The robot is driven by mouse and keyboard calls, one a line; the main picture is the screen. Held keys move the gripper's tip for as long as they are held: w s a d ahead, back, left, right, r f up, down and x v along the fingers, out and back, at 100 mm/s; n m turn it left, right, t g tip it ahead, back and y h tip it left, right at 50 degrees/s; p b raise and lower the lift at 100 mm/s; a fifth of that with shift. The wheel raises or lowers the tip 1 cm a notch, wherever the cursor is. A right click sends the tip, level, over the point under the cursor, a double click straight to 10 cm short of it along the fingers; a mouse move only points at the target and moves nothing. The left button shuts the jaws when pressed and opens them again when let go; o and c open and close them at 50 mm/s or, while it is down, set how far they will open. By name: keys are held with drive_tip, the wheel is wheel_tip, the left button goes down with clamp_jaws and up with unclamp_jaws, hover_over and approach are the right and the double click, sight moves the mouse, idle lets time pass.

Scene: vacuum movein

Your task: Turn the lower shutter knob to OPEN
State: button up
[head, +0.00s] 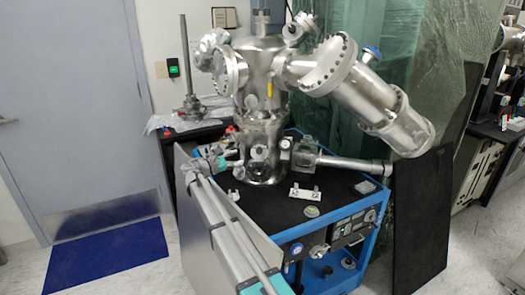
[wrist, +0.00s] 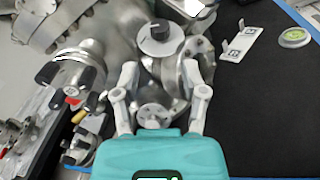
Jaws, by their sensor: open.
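The steel vacuum chamber (head: 262,100) stands on the black-topped cart. My gripper (head: 232,156) is at the left side of its lower part. In the wrist view my gripper (wrist: 160,70) is open, its two pale fingers on either side of a steel flanged fitting (wrist: 153,116). A black round knob (wrist: 158,32) shows just beyond the fingertips, on a steel disc; nothing is seen held. I cannot tell for sure whether it is the lower shutter knob. No OPEN marking is readable. In the head view the knob is too small to make out.
A fitting with black handles (wrist: 75,75) lies left of the fingers. A white bracket (head: 304,193) and a round green-topped item (head: 312,211) lie on the cart top (head: 345,180). A dark panel (head: 420,215) stands at right. The cart top's right part is mostly clear.

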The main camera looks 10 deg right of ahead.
sight(258, 150)
drive_tip(key=shift+a, duration=0.2)
drive_tip(key=shift+x, duration=6.8)
drive_tip(key=shift+a, duration=0.1)
drive_tip(key=shift+c, duration=0.3)
drive_tip(key=shift+w, duration=0.1)
clamp_jaws()
